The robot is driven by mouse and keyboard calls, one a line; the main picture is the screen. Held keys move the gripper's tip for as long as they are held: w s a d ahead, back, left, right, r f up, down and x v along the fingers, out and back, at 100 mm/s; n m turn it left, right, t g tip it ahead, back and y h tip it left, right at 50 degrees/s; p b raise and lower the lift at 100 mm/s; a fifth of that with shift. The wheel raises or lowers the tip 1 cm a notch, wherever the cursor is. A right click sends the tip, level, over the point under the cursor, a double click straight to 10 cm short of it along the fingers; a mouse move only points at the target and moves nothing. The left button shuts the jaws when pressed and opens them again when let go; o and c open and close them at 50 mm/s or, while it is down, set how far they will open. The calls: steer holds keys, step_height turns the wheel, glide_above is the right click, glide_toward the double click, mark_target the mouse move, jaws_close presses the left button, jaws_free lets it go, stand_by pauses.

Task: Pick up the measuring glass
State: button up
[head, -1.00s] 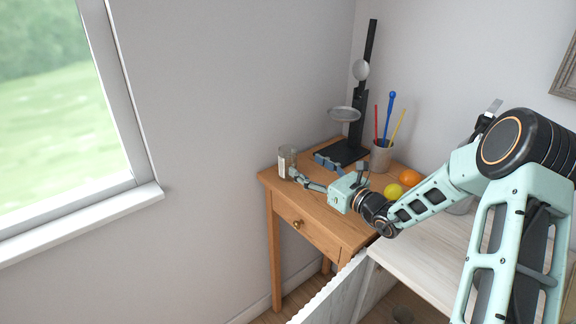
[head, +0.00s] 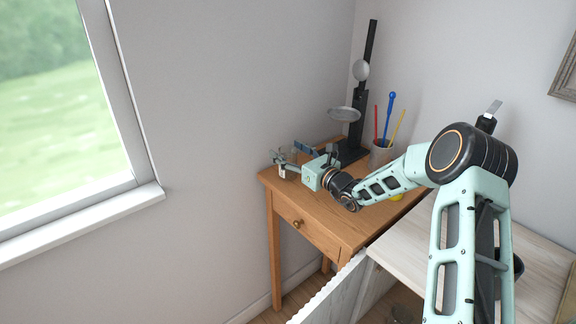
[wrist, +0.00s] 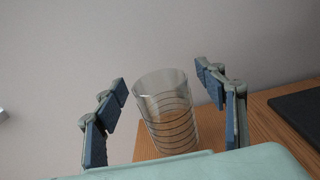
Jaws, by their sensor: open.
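The measuring glass (wrist: 168,118) is a clear, upright tumbler with dark ring lines, on the wooden table. In the wrist view it stands between the two spread fingers of my gripper (wrist: 163,84), with a gap showing on each side. My gripper is open and holds nothing. In the head view my gripper (head: 291,156) reaches over the left back corner of the table, and the glass (head: 283,172) is partly hidden by a finger.
The wooden table (head: 322,220) stands in the corner by the walls. A black stand with a round dish (head: 344,114) and a cup of coloured sticks (head: 380,155) stand behind my gripper. A yellow ball (head: 397,197) is partly hidden by my arm. A pale countertop (head: 400,246) is in front.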

steer(key=shift+c, duration=0.7)
jaws_close()
steer(key=shift+r, duration=0.1)
steer(key=shift+w+r, duration=0.1)
steer(key=shift+r, duration=0.45)
steer(key=s+d+r, duration=0.3)
steer(key=s+r, duration=0.8)
steer(key=s, duration=0.2)
steer(key=shift+s+d+r, duration=0.3)
steer(key=shift+d+r, duration=0.05)
steer(key=shift+d, duration=0.05)
